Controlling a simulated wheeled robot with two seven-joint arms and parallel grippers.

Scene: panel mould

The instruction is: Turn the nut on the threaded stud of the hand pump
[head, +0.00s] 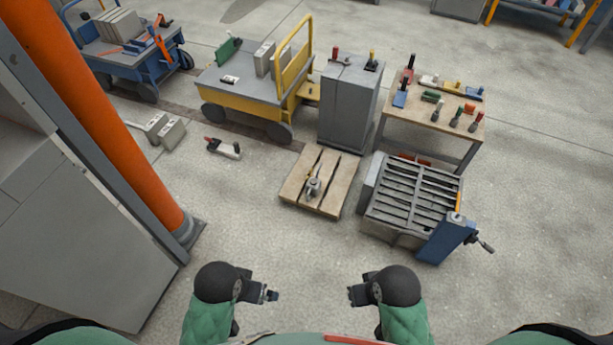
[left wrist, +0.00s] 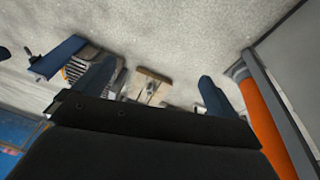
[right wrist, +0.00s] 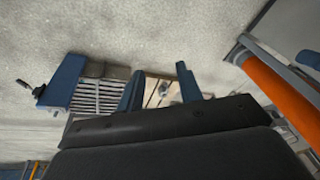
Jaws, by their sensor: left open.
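A small grey metal fitting, apparently the hand pump (head: 314,187), stands on a low wooden pallet (head: 328,203) on the floor ahead of me. The stud and nut are too small to tell apart. The fitting also shows small in the right wrist view (right wrist: 163,89). My left gripper (head: 275,295) is open and empty, near my body and well short of the pallet. Its fingers are wide apart in the left wrist view (left wrist: 155,80). My right gripper (head: 351,295) is also near my body, with its fingers apart and nothing between them in the right wrist view (right wrist: 160,80).
A slatted grey metal frame with a blue end (head: 440,242) stands right of the pallet. A grey cabinet (head: 347,110) and a wooden table with tools (head: 440,122) stand behind it. A yellow cart (head: 250,110) is back left; an orange post (head: 110,120) is left. Floor before the pallet is clear.

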